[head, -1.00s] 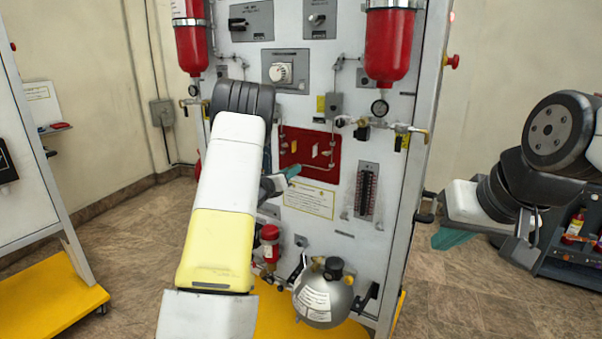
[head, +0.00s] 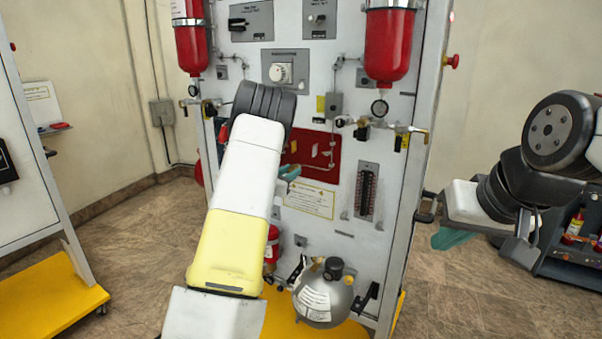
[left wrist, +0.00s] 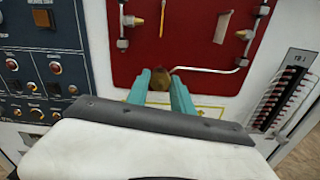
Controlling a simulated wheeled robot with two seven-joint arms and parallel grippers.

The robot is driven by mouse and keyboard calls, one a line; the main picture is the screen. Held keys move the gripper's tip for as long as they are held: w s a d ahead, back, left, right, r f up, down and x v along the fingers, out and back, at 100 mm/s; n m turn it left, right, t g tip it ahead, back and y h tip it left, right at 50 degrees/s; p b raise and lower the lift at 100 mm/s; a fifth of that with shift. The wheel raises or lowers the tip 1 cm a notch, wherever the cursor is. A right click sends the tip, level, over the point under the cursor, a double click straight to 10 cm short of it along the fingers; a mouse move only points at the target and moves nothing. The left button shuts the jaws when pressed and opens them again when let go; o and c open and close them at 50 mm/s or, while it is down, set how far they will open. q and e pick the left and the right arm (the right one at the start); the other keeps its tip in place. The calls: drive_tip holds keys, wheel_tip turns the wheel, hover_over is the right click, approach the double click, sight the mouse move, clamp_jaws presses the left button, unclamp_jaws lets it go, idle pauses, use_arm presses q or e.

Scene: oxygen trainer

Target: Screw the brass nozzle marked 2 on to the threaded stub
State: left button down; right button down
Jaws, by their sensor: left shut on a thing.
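My left gripper (head: 290,173) is at the red panel (head: 318,150) on the white trainer board, mostly hidden behind my own arm in the head view. In the left wrist view, its teal fingers (left wrist: 160,85) are shut on a small brownish-brass piece, seemingly the brass nozzle (left wrist: 159,80). Its mark cannot be read. A thin silver pipe (left wrist: 205,71) runs right from beside the nozzle. I cannot make out the threaded stub or tell whether the nozzle touches it. My right gripper (head: 452,238) hangs right of the board, away from it; its jaw opening is unclear.
Metal fittings (left wrist: 122,43) and a yellow strip (left wrist: 162,20) are on the red panel. A grey round tank (head: 322,297) sits low on the board.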

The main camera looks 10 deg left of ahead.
use_arm(q)
drive_tip(key=shift+f+m, duration=0.1)
drive_tip(key=shift+m, duration=0.5)
drive_tip(key=shift+m, duration=0.5)
drive_tip(key=c, duration=1.1)
unclamp_jaws()
drive_tip(key=s+n, duration=0.1)
drive_tip(key=s+a+n, duration=0.1)
drive_tip(key=s+n, duration=0.1)
drive_tip(key=shift+s+a, duration=0.1)
drive_tip(key=shift+s, duration=0.1)
drive_tip(key=shift+n, duration=0.4)
